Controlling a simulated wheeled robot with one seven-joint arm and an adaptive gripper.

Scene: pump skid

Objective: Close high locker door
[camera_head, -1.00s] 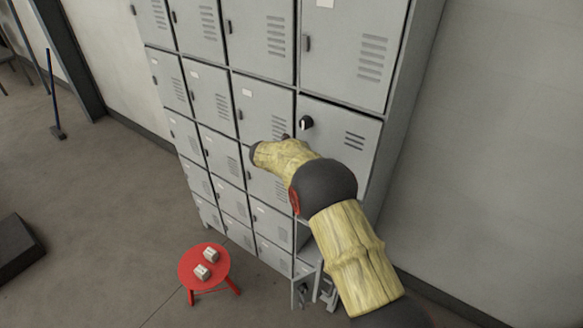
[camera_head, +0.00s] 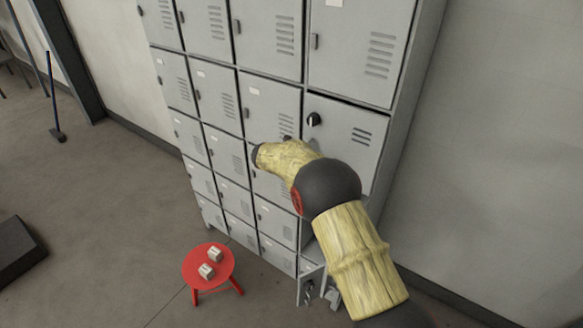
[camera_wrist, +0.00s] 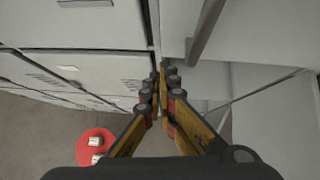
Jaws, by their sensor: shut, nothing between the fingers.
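The high locker door (camera_head: 345,140) is grey, with a round black knob and vent slots. It is at the right end of the second visible row of lockers in the head view. A dark gap runs along its top edge; how far it stands open is hard to tell. My arm hides its lower left part. My gripper (camera_wrist: 164,75) is shut and empty in the wrist view, its fingertips near a vertical locker edge. Pale panels and a grey bar (camera_wrist: 208,32) lie to the right of the fingers. My gripper is hidden behind my arm in the head view.
Other grey locker doors (camera_head: 216,95) fill the bank to the left and look shut. A red stool (camera_head: 222,265) with two small boxes stands on the floor in front. Grey framework (camera_head: 310,287) stands below my arm. Floor to the left is mostly clear.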

